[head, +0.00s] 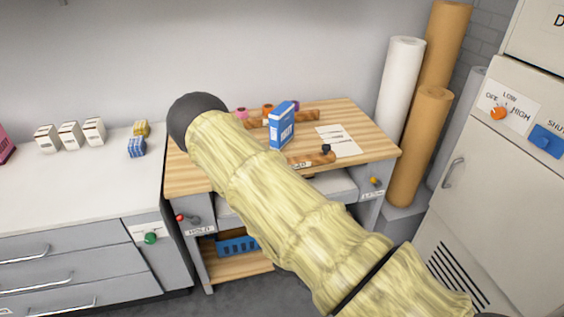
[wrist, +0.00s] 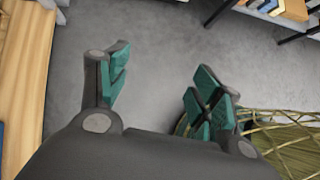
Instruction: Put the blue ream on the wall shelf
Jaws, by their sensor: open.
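A blue box with white lettering (head: 282,128), the only ream-like blue thing I can make out, stands upright on the wooden worktop (head: 355,170) in the head view. I cannot tell for sure that it is the blue ream. My gripper (wrist: 162,68) is open and empty in the wrist view, with bare grey floor between its fingers. In the head view my arm crosses in front of the bench and the gripper cannot be made out. The wall shelf does not clearly show; only a small dark piece is at the top edge of the wall.
Small white boxes (head: 70,135) stand on the left counter (head: 60,185). Paper rolls (head: 402,85) and a grey cabinet (head: 500,180) stand right of the bench. In the wrist view, a wooden edge (wrist: 30,60) runs along the left and a yellowish mesh thing (wrist: 285,140) is lower right.

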